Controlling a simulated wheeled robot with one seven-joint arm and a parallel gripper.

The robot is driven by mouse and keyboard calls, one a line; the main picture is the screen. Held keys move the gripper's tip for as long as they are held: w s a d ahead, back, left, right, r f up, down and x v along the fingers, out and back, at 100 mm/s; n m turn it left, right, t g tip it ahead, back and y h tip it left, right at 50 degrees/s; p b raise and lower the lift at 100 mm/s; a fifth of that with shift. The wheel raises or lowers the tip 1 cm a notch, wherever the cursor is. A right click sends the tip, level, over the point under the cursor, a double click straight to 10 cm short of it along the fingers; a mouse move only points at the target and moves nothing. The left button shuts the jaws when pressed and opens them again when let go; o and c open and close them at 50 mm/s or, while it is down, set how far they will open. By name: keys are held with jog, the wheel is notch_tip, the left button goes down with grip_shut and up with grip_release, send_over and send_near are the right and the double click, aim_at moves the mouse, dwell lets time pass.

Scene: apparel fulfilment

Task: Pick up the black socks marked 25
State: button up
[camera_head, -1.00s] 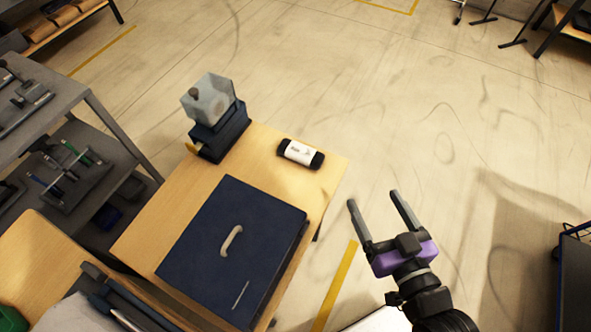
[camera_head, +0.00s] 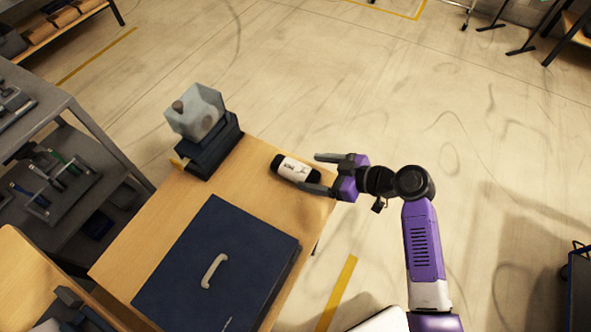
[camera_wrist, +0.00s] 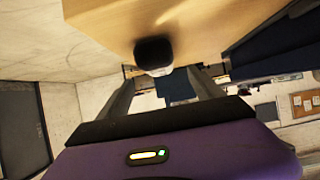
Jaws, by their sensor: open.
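The black socks with a white paper band (camera_head: 294,169) lie on the far right part of the wooden table (camera_head: 255,183). The marking on the band is too small to read. My gripper (camera_head: 310,172) is open, its fingers pointing left at the right end of the socks. The nearer finger overlaps the edge of the socks in the head view; I cannot tell whether it touches. In the wrist view, the socks' dark end (camera_wrist: 153,50) shows ahead, between and just beyond the fingertips.
A dark blue box with a light handle (camera_head: 215,265) fills the near part of the table. A dark device with a clear cube (camera_head: 197,112) stands at the far left corner. A grey shelf (camera_head: 85,125) stands left. Open floor lies right.

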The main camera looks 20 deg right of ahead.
aim_at(300, 170)
jog(key=shift+p+x, duration=0.6)
jog(key=shift+x, duration=2.9)
jog(key=shift+d+f, duration=0.1)
jog(key=shift+f, duration=0.05)
jog(key=c, duration=1.5)
jog(key=shift+o, duration=0.2)
